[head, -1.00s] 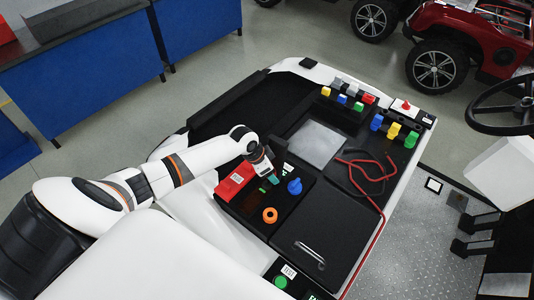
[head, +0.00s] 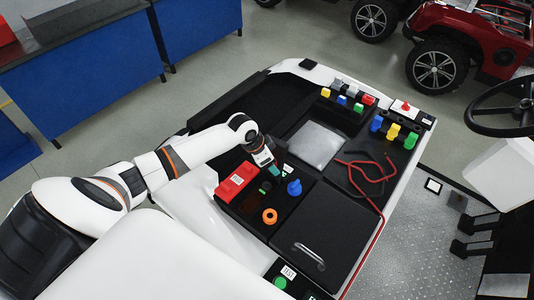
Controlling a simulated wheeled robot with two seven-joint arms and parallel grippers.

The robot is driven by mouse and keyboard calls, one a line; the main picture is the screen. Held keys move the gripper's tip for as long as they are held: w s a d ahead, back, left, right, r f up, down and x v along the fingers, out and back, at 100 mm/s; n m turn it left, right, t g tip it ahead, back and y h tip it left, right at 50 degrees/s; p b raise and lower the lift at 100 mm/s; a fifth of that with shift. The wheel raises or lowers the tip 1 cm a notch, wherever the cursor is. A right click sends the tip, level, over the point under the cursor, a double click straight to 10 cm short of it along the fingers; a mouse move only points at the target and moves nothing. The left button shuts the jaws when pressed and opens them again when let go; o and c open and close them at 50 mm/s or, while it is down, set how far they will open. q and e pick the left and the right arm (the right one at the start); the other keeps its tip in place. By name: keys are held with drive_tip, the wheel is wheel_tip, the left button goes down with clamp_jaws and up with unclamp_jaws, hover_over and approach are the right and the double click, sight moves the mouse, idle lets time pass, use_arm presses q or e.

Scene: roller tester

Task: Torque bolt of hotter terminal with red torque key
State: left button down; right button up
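My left gripper (head: 273,170) comes in from the left, pointing down over the black panel, just right of a red block (head: 236,182) with a white label. Its fingertips are too small to show whether they are open or shut. A blue knob (head: 294,187) stands just right of and below the gripper, and an orange ring (head: 269,215) lies lower. Small coloured pieces sit in a rack at the back, including a red one (head: 368,99) at its right end. I cannot tell which terminal is hotter. My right gripper is out of view.
A second rack holds blue, yellow (head: 393,131) and green pieces. A red button box (head: 405,107) stands behind it. Red cables (head: 370,170) lie right of a grey plate (head: 316,145). A black lid (head: 317,228) with a handle fills the front. A steering wheel (head: 505,105) is at right.

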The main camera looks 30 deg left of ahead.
use_arm(q)
drive_tip(key=shift+s+r, duration=0.1)
drive_tip(key=shift+r, duration=0.2)
drive_tip(key=shift+f+n, duration=0.1)
drive_tip(key=shift+n, duration=0.2)
drive_tip(key=n+y, duration=0.1)
drive_tip(key=n, duration=0.1)
drive_tip(key=n+y, duration=0.1)
drive_tip(key=n, duration=0.1)
drive_tip(key=shift+a+n+t, duration=0.1)
drive_tip(key=shift+n+t, duration=0.2)
drive_tip(key=shift+n, duration=0.1)
drive_tip(key=shift+d+b, duration=0.4)
drive_tip(key=s+d+r+b, duration=0.3)
drive_tip(key=d+r+b, duration=0.1)
drive_tip(key=d+b, duration=0.2)
drive_tip(key=s+d+r+b, duration=0.3)
drive_tip(key=d+r+b, duration=0.1)
drive_tip(key=d+b, duration=0.2)
drive_tip(key=shift+s+d+n+b, duration=0.35)
drive_tip(key=shift+n+b, duration=0.05)
drive_tip(key=shift+b, duration=0.45)
